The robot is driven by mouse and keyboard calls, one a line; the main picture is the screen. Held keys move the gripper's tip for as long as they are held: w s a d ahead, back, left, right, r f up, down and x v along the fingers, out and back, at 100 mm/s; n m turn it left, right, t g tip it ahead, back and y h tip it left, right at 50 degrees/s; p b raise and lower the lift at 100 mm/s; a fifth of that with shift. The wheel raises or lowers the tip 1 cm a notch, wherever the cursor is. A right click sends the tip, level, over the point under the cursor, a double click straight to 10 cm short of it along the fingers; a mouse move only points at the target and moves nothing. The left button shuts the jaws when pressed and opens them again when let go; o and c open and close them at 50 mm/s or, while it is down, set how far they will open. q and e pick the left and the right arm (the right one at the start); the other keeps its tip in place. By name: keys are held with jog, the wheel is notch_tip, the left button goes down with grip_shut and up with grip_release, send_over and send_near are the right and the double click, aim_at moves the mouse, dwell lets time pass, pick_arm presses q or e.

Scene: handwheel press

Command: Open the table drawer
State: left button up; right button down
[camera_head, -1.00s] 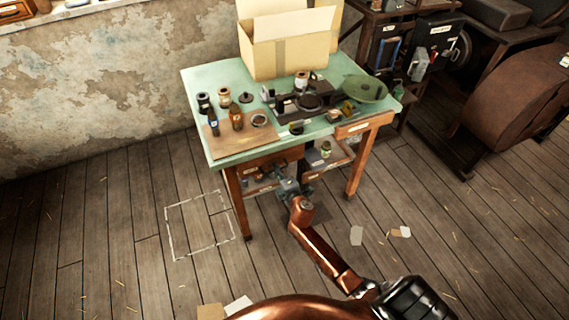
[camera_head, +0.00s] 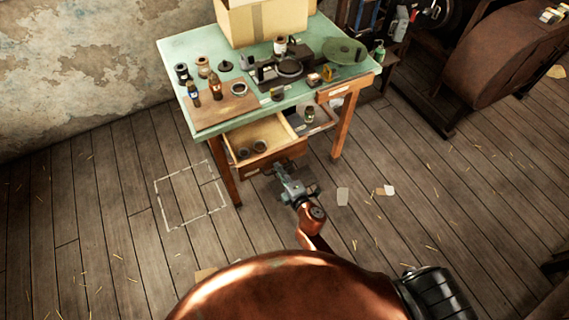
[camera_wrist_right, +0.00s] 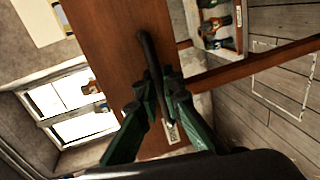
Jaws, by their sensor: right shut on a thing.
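The green-topped table (camera_head: 181,52) stands against the wall in the head view. Its left wooden drawer (camera_head: 277,160) is pulled out toward me, with a pale interior and some small round items (camera_head: 259,146) inside. My right gripper (camera_head: 281,175) is at the drawer's front. In the right wrist view, my green-fingered right gripper (camera_wrist_right: 160,92) is shut on the dark bar handle (camera_wrist_right: 147,52) of the brown drawer front (camera_wrist_right: 103,38). The fingers hide part of the handle. My left gripper is not in view.
Bottles, spools, a cardboard box (camera_head: 262,22) and a green round dish (camera_head: 344,50) stand on the tabletop. A second drawer (camera_head: 346,85) at the right is closed. Paper scraps (camera_head: 343,197) lie on the floor. Wooden floor around the table is mostly clear.

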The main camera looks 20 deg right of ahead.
jog(key=shift+s, duration=0.15)
jog(key=c, duration=2.3)
grip_release()
jog(key=v, duration=1.2)
jog(key=s+d+f+m+g+h, duration=0.1)
jog(key=s+d+f+m+g, duration=0.35)
jog(key=f, duration=0.75)
jog(key=s+d+f+m+g, duration=0.1)
jog(key=s+d+f+m, duration=0.1)
jog(key=s+f, duration=0.8)
jog(key=s+d+f+m+g+h, duration=0.1)
jog(key=s+d+f+m+g, duration=0.15)
jog(key=f, duration=1.25)
jog(key=s+d+f+m+g, duration=0.2)
jog(key=s+f, duration=0.3)
jog(key=s, duration=0.5)
jog(key=s+d+f+m+g, duration=0.2)
jog(key=s+f+m, duration=0.2)
jog(key=s, duration=0.7)
jog(key=s+d+f+m+g, duration=0.2)
jog(key=s+f+m+g, duration=0.1)
jog(key=s+f, duration=0.4)
jog(key=shift+s+d+h, duration=0.15)
jog(key=shift+s, duration=0.8)
jog(key=shift+s+d+h, duration=0.15)
jog(key=shift+s, duration=0.8)
